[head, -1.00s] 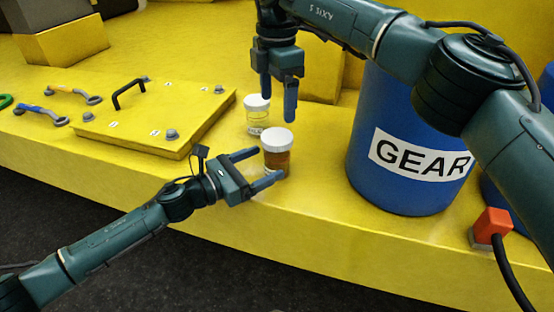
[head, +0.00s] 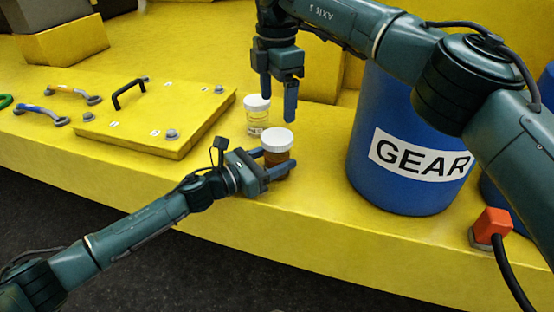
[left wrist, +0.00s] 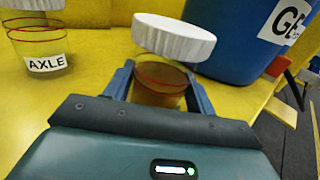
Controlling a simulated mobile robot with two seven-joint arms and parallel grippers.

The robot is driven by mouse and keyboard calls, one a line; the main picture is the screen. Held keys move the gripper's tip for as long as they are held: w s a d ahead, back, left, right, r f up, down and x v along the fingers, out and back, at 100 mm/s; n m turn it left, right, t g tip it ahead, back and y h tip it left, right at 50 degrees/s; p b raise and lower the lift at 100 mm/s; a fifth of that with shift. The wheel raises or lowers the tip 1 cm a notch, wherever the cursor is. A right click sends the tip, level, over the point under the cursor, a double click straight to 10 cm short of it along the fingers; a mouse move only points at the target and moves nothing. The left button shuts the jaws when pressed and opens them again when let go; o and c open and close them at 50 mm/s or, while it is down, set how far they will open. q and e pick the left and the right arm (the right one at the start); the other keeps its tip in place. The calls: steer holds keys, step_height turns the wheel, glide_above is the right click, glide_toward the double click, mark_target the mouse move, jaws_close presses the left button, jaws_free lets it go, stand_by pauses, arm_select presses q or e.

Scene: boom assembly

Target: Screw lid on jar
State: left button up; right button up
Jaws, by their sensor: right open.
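An amber jar (head: 279,158) with a white lid (head: 278,139) on top stands near the front edge of the yellow table. In the left wrist view, the lid (left wrist: 172,38) looks a little tilted over the jar (left wrist: 160,85); I cannot tell whether it is screwed down. My left gripper (head: 278,160) has one finger on each side of the jar, below the lid. Whether the fingers touch the jar is unclear. My right gripper (head: 278,97) hangs above and behind the jar, fingers down, open and empty.
A clear jar (head: 257,114) with a white lid stands just behind, labelled AXLE in the left wrist view (left wrist: 40,50). A large blue GEAR barrel (head: 400,185) is to the right. A yellow plate with a black handle (head: 150,120) lies left. A red block (head: 492,224) sits at the right.

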arm_select(q)
steer(key=c, duration=0.9)
jaws_close()
arm_select(e)
steer(key=n, duration=0.4)
steer(key=shift+n, duration=0.3)
steer(key=n, duration=1.2)
steer(key=shift+n, duration=0.4)
steer(key=n, duration=0.8)
steer(key=shift+n, duration=0.4)
steer(key=n, duration=1.8)
steer(key=shift+n, duration=0.4)
steer(key=shift+f, duration=0.1)
